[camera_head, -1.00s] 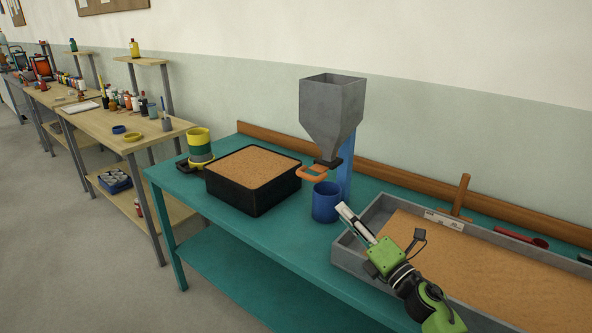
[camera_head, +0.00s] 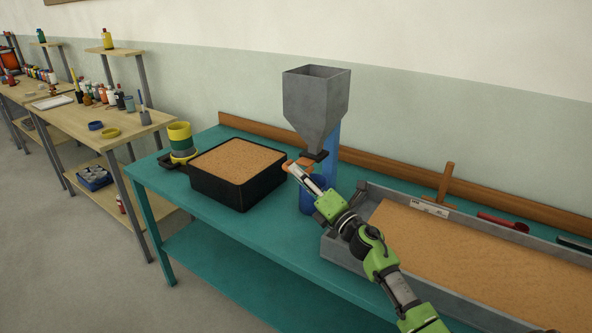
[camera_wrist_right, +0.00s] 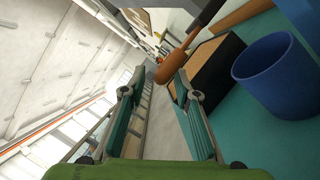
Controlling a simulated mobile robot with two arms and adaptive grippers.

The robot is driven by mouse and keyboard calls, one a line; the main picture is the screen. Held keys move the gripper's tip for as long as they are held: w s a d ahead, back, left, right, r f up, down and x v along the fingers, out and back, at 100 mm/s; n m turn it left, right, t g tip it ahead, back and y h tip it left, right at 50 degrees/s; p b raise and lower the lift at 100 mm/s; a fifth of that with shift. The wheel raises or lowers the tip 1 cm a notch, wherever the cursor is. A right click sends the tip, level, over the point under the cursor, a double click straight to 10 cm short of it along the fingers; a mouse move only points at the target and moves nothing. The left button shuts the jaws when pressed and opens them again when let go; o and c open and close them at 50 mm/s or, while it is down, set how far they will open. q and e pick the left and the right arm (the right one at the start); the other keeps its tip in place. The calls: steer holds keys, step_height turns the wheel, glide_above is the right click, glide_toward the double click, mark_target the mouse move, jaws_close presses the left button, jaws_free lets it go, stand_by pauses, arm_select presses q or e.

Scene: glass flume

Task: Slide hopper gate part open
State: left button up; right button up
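The grey hopper (camera_head: 316,100) stands on a blue post (camera_head: 331,150) above the teal bench. Its dark gate (camera_head: 315,156) is at the spout, with an orange loop handle (camera_head: 288,165) sticking out to the left. In the right wrist view the handle (camera_wrist_right: 168,68) shows edge-on, just beyond the fingertips and nearer the right-hand finger. My right gripper (camera_head: 296,171) is open and at the handle; I cannot tell whether it touches. It also shows in the wrist view (camera_wrist_right: 157,90), empty between its fingers. How far the gate is open is hidden. My left gripper is not in view.
A blue cup (camera_head: 308,198) stands under the spout, partly behind my right gripper; it also shows in the wrist view (camera_wrist_right: 276,76). A black sand-filled box (camera_head: 245,190) is left of it. A grey sand tray (camera_head: 345,250) lies to the right.

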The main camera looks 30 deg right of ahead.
steer(key=shift+x, duration=0.9)
steer(key=shift+w, duration=0.2)
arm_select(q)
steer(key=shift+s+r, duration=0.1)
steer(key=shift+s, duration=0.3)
arm_select(e)
jaws_close()
steer(key=shift+s+a+p, duration=0.3)
steer(key=shift+s+a, duration=0.05)
steer(key=shift+a, duration=0.5)
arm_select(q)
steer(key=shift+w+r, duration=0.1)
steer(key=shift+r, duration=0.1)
arm_select(e)
jaws_free()
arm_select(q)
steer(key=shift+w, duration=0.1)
arm_select(e)
steer(key=shift+s, duration=0.1)
